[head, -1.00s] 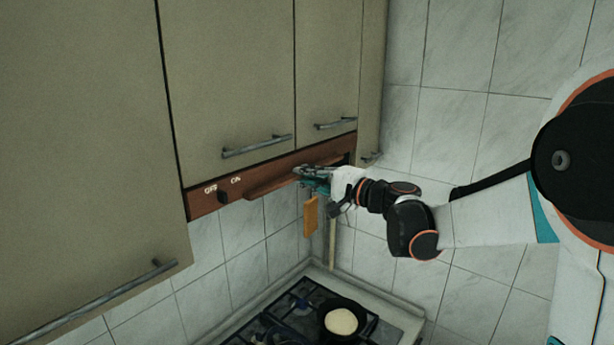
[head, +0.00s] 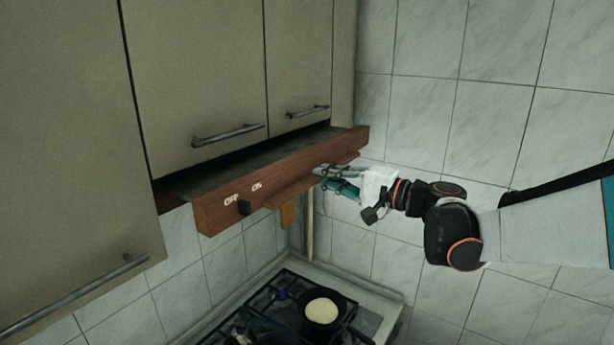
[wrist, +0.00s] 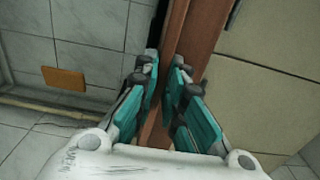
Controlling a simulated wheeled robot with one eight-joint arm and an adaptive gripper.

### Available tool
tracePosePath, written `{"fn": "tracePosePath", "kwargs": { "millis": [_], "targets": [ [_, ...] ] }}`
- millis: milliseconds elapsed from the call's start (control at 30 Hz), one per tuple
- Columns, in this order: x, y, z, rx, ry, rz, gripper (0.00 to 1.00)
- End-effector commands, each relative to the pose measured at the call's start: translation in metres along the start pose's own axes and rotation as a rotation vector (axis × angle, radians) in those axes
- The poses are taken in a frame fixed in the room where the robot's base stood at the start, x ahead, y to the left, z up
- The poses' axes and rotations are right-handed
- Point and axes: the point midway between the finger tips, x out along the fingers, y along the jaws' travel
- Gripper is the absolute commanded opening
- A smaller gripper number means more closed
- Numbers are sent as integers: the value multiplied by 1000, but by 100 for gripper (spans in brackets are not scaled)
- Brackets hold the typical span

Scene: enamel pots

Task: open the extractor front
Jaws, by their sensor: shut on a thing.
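The extractor front (head: 285,175) is a long reddish-brown wooden panel under the wall cupboards. It stands pulled out from the cupboard line, with a dark top surface showing behind it. A wooden ledge handle (head: 290,194) runs along its face. My gripper (head: 322,177) is shut on this ledge near its right end. In the wrist view my gripper (wrist: 165,85) has its teal fingers on both sides of the brown wood (wrist: 155,128). The fingertips partly hide the ledge.
Beige cupboards with bar handles (head: 228,135) hang above and to the left. Below is a gas hob (head: 262,312) with a pan (head: 325,308) holding a pale round thing. A wooden board (head: 288,215) hangs behind the front. Tiled wall (head: 425,110) lies to the right.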

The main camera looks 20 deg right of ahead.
Motion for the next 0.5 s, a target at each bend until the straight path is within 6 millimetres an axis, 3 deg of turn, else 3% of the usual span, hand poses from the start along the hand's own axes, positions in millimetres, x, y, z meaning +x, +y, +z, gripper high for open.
{"fn": "tracePosePath", "kwargs": {
  "millis": [33, 100, 500],
  "targets": [
    [0, 0, 0, 0, 0, 1, 17],
    [0, 0, 0, 0, 0, 1, 30],
    [3, 0, 0, 0, -1, 0, 30]
  ]
}}
